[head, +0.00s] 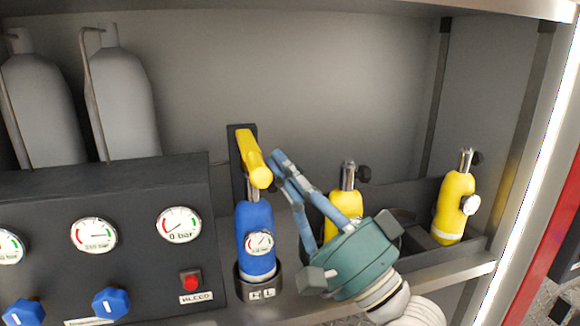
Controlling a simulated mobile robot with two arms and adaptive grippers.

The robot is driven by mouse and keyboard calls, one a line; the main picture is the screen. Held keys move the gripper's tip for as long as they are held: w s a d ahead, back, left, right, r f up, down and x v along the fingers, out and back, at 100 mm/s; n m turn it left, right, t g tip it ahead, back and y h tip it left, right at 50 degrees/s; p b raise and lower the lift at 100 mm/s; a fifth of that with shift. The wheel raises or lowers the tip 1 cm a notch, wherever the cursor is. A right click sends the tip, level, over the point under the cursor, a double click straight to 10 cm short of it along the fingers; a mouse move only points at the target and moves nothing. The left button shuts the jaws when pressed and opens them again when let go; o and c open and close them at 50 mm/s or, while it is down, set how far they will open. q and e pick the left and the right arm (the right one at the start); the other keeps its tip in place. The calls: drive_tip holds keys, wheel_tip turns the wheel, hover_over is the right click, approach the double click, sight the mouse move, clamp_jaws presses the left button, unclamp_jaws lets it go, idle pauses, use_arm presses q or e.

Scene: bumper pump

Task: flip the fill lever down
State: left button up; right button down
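The yellow fill lever (254,160) is mounted on a black upright plate (236,172) above a blue cylinder (256,221). Its rounded end points out toward me and slopes slightly down to the right. My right gripper (274,162), with a teal body and blue fingers, reaches in from the lower right. Its fingertips are close together just right of the lever, with nothing seen between them. Whether they touch the lever I cannot tell. My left gripper is not in view.
A dark panel with gauges (179,225), blue knobs (111,303) and a red button (191,280) stands left. Grey tanks (125,100) stand behind it. One yellow cylinder (343,205) is partly hidden behind my gripper; another (454,207) stands right. Space above the lever is clear.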

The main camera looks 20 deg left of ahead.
drive_tip(key=shift+a+f, duration=0.2)
drive_tip(key=shift+f, duration=0.2)
drive_tip(key=v, duration=1.2)
drive_tip(key=shift+d+r, duration=0.25)
drive_tip(key=shift+r, duration=0.05)
